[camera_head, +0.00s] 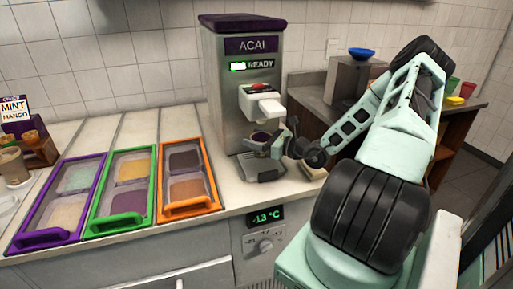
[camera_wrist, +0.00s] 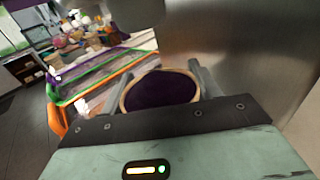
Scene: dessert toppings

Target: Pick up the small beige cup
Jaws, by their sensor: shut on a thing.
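The small beige cup (camera_wrist: 125,103) is filled with a dark purple mass; in the wrist view its beige rim shows between my two grey fingers. My gripper (camera_wrist: 160,88) is shut on the cup, one finger on each side of it. In the head view, my gripper (camera_head: 268,142) is under the spout of the acai machine (camera_head: 241,87), with the cup (camera_head: 260,137) small and partly hidden between the fingers. The cup is above the machine's drip tray (camera_head: 262,167); I cannot tell the exact gap.
Topping bins with purple (camera_head: 49,239), green (camera_head: 113,223) and orange (camera_head: 190,205) frames are set in the counter to the left. A Mint Mango sign (camera_head: 14,107) and cups stand at far left. A side counter with a blue bowl (camera_head: 361,52) is behind my arm.

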